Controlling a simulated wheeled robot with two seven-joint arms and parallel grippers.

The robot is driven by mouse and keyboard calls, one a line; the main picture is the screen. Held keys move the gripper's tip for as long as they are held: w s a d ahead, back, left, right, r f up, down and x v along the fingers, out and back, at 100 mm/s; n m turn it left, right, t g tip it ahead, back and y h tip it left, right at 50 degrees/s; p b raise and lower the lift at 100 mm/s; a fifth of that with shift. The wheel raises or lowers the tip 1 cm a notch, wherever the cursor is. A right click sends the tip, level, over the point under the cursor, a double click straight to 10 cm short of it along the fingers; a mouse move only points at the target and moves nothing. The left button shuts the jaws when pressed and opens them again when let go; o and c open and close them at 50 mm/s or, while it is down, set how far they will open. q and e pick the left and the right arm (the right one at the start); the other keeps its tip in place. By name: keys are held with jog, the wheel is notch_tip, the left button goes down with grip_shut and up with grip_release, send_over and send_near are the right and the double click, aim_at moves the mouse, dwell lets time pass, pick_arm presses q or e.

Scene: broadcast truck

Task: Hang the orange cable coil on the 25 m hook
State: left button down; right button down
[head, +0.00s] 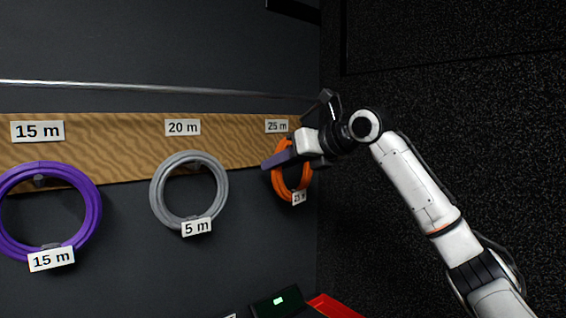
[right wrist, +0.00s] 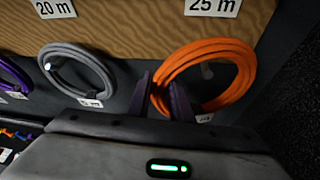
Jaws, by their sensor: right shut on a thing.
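The orange cable coil (head: 291,186) is at the right end of the wooden board, below the 25 m label (head: 277,126). It carries a small tag (head: 299,198) that seems to read 25 m. My right gripper (head: 279,159) is shut on the coil and partly covers it in the head view. In the right wrist view, the gripper's dark fingers (right wrist: 163,98) grip the lower left of the orange ring (right wrist: 246,62). A grey hook (right wrist: 207,71) shows inside the ring's opening. I cannot tell whether the coil rests on it. My left gripper is not in view.
A grey coil (head: 156,190) tagged 5 m hangs under the 20 m label (head: 183,127). A purple coil (head: 95,200) tagged 15 m hangs under the 15 m label (head: 37,131). A dark speckled wall (head: 450,100) stands close on the right. A red box edge (head: 335,306) shows below.

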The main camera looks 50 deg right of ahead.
jog(key=shift+d+f+p+x, duration=0.15)
jog(key=shift+f+p+x, duration=0.05)
jog(key=shift+x, duration=0.8)
jog(key=shift+d+f+p+x, duration=0.15)
jog(key=shift+p+x, duration=0.05)
jog(key=shift+x, duration=0.8)
jog(key=shift+s, duration=0.15)
